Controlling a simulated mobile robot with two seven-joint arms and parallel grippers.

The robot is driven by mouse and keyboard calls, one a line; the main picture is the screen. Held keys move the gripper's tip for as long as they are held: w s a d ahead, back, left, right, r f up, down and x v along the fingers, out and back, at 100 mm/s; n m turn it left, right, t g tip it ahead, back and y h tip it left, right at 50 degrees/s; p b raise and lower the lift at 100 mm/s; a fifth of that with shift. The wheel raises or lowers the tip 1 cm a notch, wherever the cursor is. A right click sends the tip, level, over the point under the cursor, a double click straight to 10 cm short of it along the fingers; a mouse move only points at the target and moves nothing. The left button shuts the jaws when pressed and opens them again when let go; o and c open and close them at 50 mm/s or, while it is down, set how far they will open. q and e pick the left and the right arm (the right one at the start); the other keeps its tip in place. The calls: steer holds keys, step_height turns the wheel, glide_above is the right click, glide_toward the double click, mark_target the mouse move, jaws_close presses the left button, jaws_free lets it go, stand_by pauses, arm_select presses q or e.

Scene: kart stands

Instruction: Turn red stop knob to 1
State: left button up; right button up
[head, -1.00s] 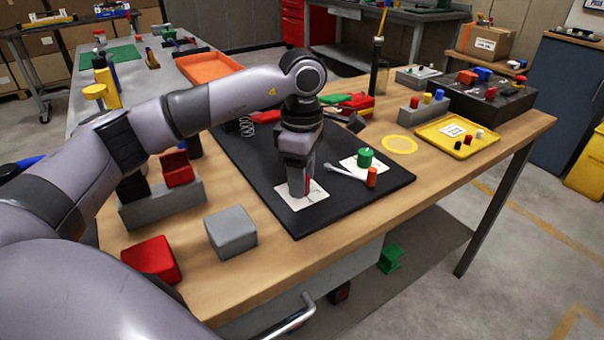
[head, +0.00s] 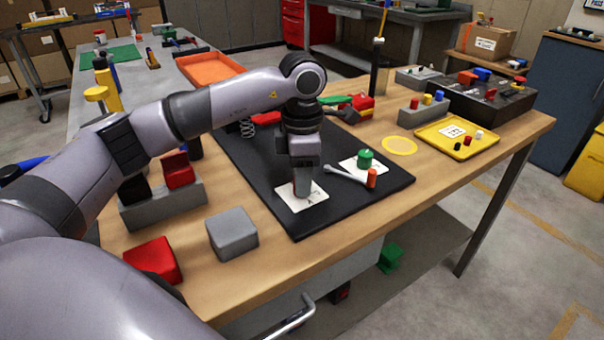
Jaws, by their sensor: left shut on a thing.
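A white dial card (head: 317,195) with dark marks lies on the front part of a black mat (head: 340,212). My left gripper (head: 303,190) points straight down over this card and is shut on the red stop knob. The gripper hides the knob now, so I cannot read which mark it points to. A second white card on the mat bears a green knob (head: 365,158). My right gripper is not in view.
A grey block (head: 232,234) and a red block (head: 154,260) lie at the left. A yellow tray (head: 432,135) is at the right.

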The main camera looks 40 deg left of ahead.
arm_select(q)
steer(key=n, duration=0.3)
steer(key=shift+n, duration=0.3)
steer(key=shift+n+p, duration=0.5)
steer(key=shift+n, duration=1.2)
steer(key=o, duration=1)
steer(key=shift+o, duration=0.2)
steer(key=shift+r, duration=0.1)
step_height(320, 180, up, 7)
steer(key=shift+r, duration=0.1)
